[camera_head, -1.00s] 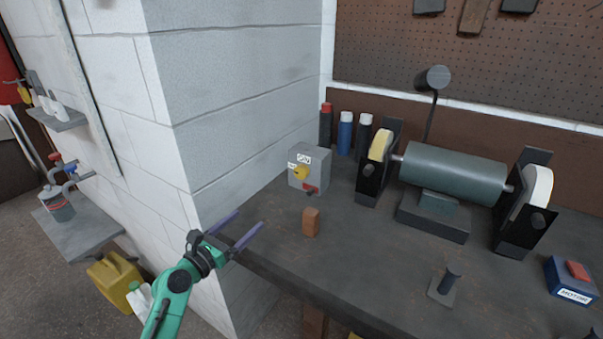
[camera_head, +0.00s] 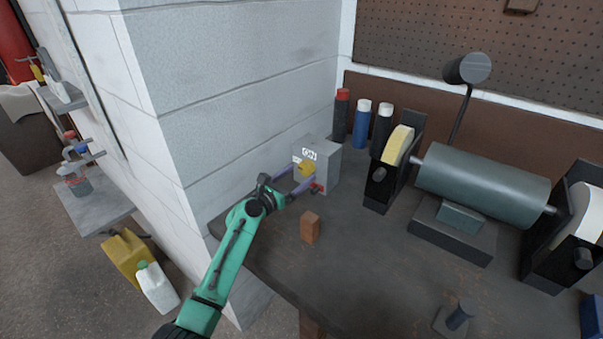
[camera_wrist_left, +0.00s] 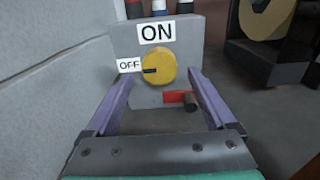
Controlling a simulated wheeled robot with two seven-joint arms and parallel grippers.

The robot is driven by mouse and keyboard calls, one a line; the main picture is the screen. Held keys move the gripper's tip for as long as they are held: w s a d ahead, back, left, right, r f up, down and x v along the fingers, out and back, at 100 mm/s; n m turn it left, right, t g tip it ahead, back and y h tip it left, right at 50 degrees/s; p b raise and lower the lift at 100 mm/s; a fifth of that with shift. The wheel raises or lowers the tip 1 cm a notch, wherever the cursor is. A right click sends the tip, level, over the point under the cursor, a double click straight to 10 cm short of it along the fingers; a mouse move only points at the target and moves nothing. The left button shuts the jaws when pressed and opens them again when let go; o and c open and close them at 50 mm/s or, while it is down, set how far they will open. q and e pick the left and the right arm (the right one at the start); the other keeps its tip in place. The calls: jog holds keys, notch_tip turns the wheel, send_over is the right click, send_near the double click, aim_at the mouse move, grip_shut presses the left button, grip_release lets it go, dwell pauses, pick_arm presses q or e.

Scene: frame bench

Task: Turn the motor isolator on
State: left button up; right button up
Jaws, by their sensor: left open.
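The motor isolator is a grey box (camera_head: 326,161) on the bench against the block wall. Its yellow round knob (camera_wrist_left: 159,68) has a dark mark pointing left at the OFF label (camera_wrist_left: 129,65). The ON label (camera_wrist_left: 157,31) is above the knob. A red piece with a dark stub (camera_wrist_left: 182,99) sits low on the box's face. My left gripper (camera_head: 295,181) is open and empty in front of the box. In the left wrist view its purple fingers stand either side of the knob, apart from it. My right gripper is not in view.
A brown block (camera_head: 310,227) stands on the bench (camera_head: 370,270) in front of the box. A bench grinder (camera_head: 482,184) is at the right. Several spray cans (camera_head: 361,124) stand behind the isolator. The block wall (camera_head: 235,90) is close on the left.

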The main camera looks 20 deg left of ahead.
pick_arm(q)
jog(key=shift+w+d, duration=0.2)
jog(key=shift+w, duration=0.45)
jog(key=shift+w+r, duration=0.1)
jog(key=shift+w, duration=0.05)
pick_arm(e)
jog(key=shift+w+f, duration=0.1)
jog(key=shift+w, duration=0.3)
pick_arm(q)
jog(key=shift+d, duration=0.1)
jog(key=shift+c, duration=0.2)
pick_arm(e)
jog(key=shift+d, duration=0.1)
pick_arm(q)
jog(key=c, duration=1.3)
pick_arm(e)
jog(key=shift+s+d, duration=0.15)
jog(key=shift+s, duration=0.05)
